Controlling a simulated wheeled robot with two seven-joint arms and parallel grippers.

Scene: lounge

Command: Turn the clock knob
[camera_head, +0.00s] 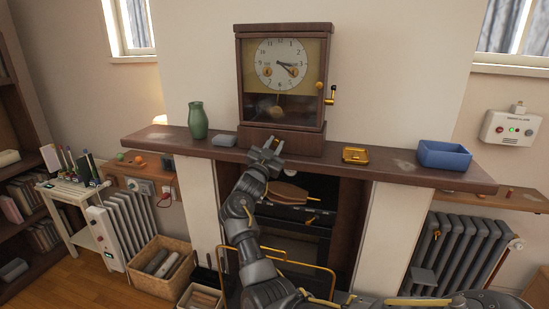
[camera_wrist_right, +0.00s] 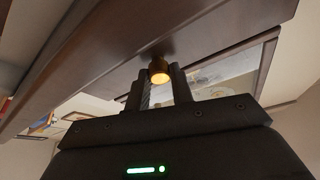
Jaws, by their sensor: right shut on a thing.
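The wooden clock (camera_head: 285,137) stands upright on the mantel, with a white dial (camera_head: 281,64) and a glass front. A small brass knob (camera_head: 319,85) and a brass crank (camera_head: 330,96) are at its right side. My right gripper (camera_head: 265,149) is at the front of the clock's base, a little left of its middle. In the right wrist view, the right gripper (camera_wrist_right: 159,88) is shut on a round brass knob (camera_wrist_right: 159,71), whose end shows between the fingertips. In the head view the gripper hides this knob. My left gripper is not in view.
The mantel (camera_head: 400,171) holds a green vase (camera_head: 197,121) and a grey block (camera_head: 223,140) to the left. A brass tray (camera_head: 355,155) and a blue box (camera_head: 444,155) are to the right. A fireplace opening with a brass rail (camera_head: 300,263) is below.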

